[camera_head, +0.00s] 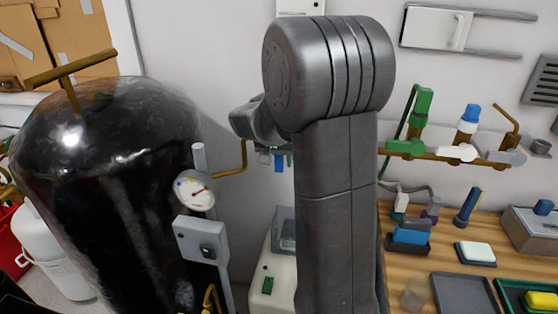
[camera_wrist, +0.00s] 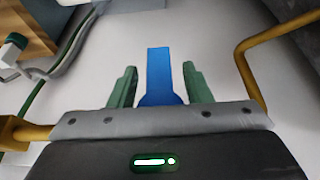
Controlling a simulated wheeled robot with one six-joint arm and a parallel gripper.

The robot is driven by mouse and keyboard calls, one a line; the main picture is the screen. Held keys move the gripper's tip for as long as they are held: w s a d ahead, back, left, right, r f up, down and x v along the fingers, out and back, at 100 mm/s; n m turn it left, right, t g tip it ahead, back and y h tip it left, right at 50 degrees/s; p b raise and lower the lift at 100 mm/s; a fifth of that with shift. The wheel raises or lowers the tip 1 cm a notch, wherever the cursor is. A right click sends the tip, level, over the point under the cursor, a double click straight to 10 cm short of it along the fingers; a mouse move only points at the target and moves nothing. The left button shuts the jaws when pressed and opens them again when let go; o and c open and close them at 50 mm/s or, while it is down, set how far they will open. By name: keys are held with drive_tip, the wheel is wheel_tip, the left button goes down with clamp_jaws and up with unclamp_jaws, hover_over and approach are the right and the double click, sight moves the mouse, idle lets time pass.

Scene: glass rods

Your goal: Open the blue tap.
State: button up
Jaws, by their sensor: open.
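The blue tap handle (camera_wrist: 159,72), a flat blue lever with a wider base, points away between the two green fingers of my gripper (camera_wrist: 160,85) in the wrist view. A visible gap lies on each side of it, and the fingers are open around it without closing on it. In the head view, the blue handle (camera_head: 279,162) shows small below my arm's wrist, with the green fingertips (camera_head: 277,157) beside it. My arm hides the tap's body there.
A brass pipe (camera_wrist: 245,62) bends close by on the right in the wrist view. A black tank (camera_head: 105,190) with a gauge (camera_head: 194,190) stands left. A rail of valves (camera_head: 450,153) with green and blue tops hangs above the wooden bench (camera_head: 450,270) at right.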

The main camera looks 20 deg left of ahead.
drive_tip(key=shift+w+f, duration=0.1)
drive_tip(key=shift+f, duration=0.3)
drive_tip(key=shift+c, duration=0.5)
clamp_jaws()
